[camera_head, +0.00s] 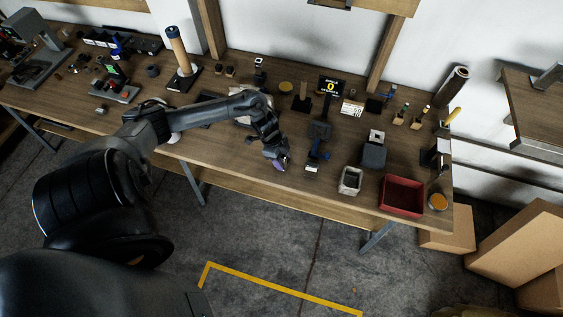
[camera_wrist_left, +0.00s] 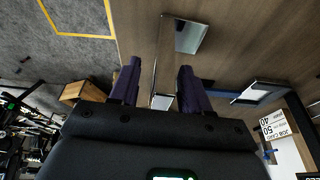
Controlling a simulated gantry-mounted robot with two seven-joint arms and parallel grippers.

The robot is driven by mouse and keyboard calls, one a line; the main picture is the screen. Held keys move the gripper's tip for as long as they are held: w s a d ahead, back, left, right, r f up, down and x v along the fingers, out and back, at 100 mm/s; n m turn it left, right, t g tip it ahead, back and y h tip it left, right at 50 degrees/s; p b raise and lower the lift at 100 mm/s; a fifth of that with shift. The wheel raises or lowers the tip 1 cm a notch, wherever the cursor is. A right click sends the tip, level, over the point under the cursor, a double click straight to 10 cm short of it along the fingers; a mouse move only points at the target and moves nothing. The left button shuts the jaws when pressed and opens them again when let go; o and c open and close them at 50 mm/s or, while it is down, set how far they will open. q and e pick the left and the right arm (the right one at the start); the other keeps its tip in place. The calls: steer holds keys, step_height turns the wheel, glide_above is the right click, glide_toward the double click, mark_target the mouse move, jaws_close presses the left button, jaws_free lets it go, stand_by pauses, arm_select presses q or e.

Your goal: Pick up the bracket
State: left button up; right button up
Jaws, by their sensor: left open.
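The bracket (camera_wrist_left: 186,38) looks like a shiny bent metal piece in the left wrist view. It is on the wooden table, and its lower part runs down between my left gripper's purple fingers. My left gripper (camera_wrist_left: 158,68) is open, with a finger to either side of that part and visible gaps between. In the head view my left gripper (camera_head: 280,163) points down near the table's front edge. I cannot make out the bracket in the head view; the gripper seems to hide it. My right gripper is in neither view.
A blue and black tool (camera_head: 318,152) lies just right of the gripper. A grey-white container (camera_head: 350,180), a red bin (camera_head: 402,181) and a dark block (camera_head: 373,155) stand further right. The wooden table (camera_head: 240,158) is bare left of the gripper.

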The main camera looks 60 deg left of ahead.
arm_select(q)
jaws_close()
steer(key=shift+r, duration=0.1)
stand_by(0.4)
step_height(320, 180, up, 10)
steer(key=shift+f+p, duration=0.1)
steer(key=shift+p, duration=0.55)
